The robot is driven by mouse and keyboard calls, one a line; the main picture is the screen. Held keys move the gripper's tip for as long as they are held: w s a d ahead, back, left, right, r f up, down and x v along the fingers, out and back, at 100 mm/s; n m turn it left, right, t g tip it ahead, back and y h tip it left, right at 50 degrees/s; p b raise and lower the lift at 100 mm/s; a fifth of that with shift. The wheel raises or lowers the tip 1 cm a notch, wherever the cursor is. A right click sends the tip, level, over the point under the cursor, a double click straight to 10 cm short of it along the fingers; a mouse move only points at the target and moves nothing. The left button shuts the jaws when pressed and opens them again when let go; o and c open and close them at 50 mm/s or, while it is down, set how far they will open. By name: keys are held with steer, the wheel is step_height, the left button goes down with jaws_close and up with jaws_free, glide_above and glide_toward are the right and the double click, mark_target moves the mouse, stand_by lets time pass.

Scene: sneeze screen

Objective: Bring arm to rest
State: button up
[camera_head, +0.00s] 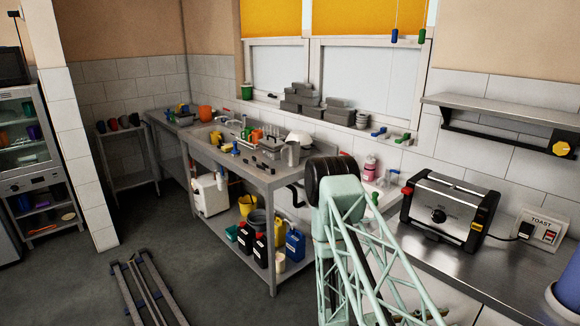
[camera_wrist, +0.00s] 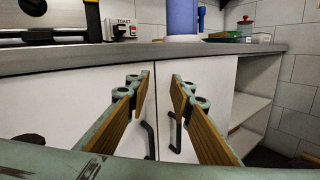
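My gripper (camera_wrist: 160,82) shows in the wrist view with its two wood-coloured finger pads apart and nothing between them. It faces white cabinet doors (camera_wrist: 70,105) with black handles, below the edge of a metal worktop (camera_wrist: 215,48). In the head view my pale green lattice arm (camera_head: 350,235) with a dark joint rises at the lower middle, in front of the counter. I cannot make out the gripper in that view.
A toaster (camera_head: 440,212) stands on the right worktop, beside a TOAST wall socket (camera_head: 540,231) and a blue container (camera_head: 568,285). A sink bench (camera_head: 255,172) with dishes stands behind my arm. Open shelves (camera_wrist: 250,95) are right of the doors.

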steer(key=s+r+m+g+y, duration=0.1)
steer(key=s+r+m+g, duration=0.25)
steer(key=r, duration=0.55)
steer(key=s+r+m+g+y, duration=0.2)
steer(key=s+r+m+g, duration=0.15)
steer(key=r, duration=0.55)
steer(key=s+a+r+m+g+y, duration=0.1)
steer(key=s+a+r+m+y, duration=0.6)
steer(key=s+r, duration=0.45)
steer(key=s+a+r+m+t+y, duration=0.1)
steer(key=s+a+r+t+y, duration=0.2)
steer(key=a, duration=0.4)
steer(key=s+a+r+m+t+y, duration=0.1)
steer(key=s+a+r+t+y, duration=0.2)
steer(key=a+r, duration=0.3)
steer(key=s+a+r+t+y, duration=0.2)
steer(key=s+a+r+t, duration=0.1)
steer(key=a, duration=0.5)
steer(key=shift+r+m+t+y, duration=0.4)
steer(key=shift+r+t, duration=0.4)
steer(key=shift+r, duration=0.35)
steer(key=shift+a, duration=0.1)
stand_by(1.0)
